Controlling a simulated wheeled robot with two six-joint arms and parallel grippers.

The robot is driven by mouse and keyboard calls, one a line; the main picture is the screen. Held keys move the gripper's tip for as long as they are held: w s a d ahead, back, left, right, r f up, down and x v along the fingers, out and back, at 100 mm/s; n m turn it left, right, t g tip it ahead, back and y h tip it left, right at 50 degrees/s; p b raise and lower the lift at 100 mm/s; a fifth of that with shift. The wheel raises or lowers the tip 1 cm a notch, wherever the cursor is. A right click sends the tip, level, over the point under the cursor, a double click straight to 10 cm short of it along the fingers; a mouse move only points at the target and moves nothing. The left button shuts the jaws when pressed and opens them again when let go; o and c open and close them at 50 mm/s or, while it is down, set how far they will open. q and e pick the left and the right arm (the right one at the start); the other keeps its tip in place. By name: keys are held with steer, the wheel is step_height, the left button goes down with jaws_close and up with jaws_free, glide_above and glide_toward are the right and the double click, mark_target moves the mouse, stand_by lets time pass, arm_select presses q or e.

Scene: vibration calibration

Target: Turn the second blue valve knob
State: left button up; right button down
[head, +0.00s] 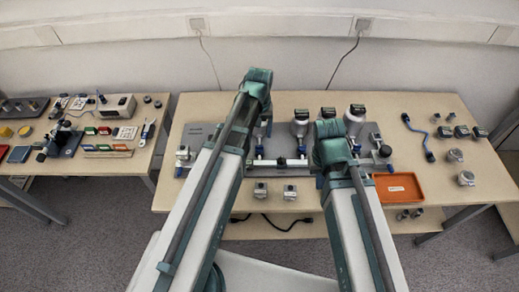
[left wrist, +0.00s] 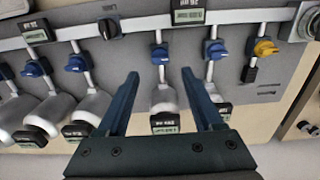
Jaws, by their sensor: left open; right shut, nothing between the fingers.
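In the left wrist view a row of small valve knobs runs along pipes on a grey panel (left wrist: 240,18). Several are blue; one yellow knob (left wrist: 265,47) is at the right end. My left gripper (left wrist: 160,78) is open and empty, its two dark fingers pointing at the row. One blue knob (left wrist: 159,54) appears just beyond the gap between the fingertips, with no visible contact. Other blue knobs stand to its left (left wrist: 77,62) and right (left wrist: 215,49). In the head view my arms cover much of the panel, and I cannot make out my right gripper's fingers.
White-grey cylinders (left wrist: 161,97) with dark displays stand close below the knobs in the left wrist view. Another cluttered table (head: 142,164) is at left.

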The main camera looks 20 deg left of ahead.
mark_target(259, 146)
arm_select(q)
step_height(259, 146, down, 7)
steer(key=b, duration=0.6)
arm_select(e)
step_height(259, 146, down, 7)
arm_select(q)
steer(key=shift+r, duration=0.1)
arm_select(e)
steer(key=shift+r, duration=0.1)
arm_select(q)
jaws_close()
